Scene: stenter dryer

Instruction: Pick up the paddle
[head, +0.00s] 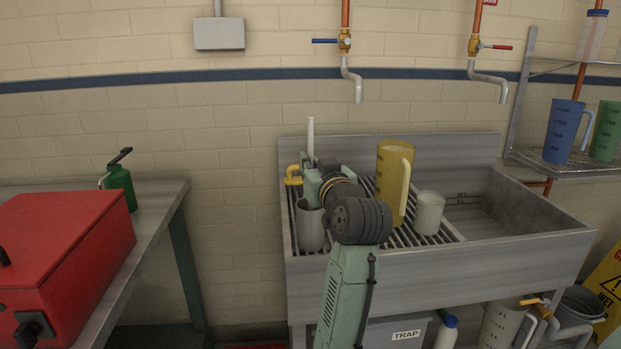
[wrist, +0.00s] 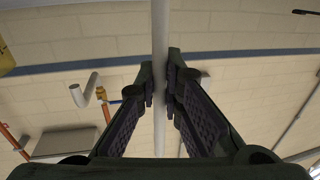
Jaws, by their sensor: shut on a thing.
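The paddle shows as an upright pale rod (head: 311,138) above the left end of the sink's slatted drainboard. My gripper (head: 311,168) is at the rod, and my arm hides much of it from the head view. In the wrist view the rod (wrist: 160,45) runs between the two dark fingers of my gripper (wrist: 161,88), which are shut on it. The paddle's lower end is hidden, so I cannot tell whether it rests in the grey cup (head: 309,230) just below.
A yellow jug (head: 391,180) and a pale beaker (head: 429,213) stand on the drainboard to the right of my wrist. The sink basin (head: 510,208) at right is empty. Two tap spouts hang above. A red box (head: 65,235) and green can (head: 120,185) sit on the left bench.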

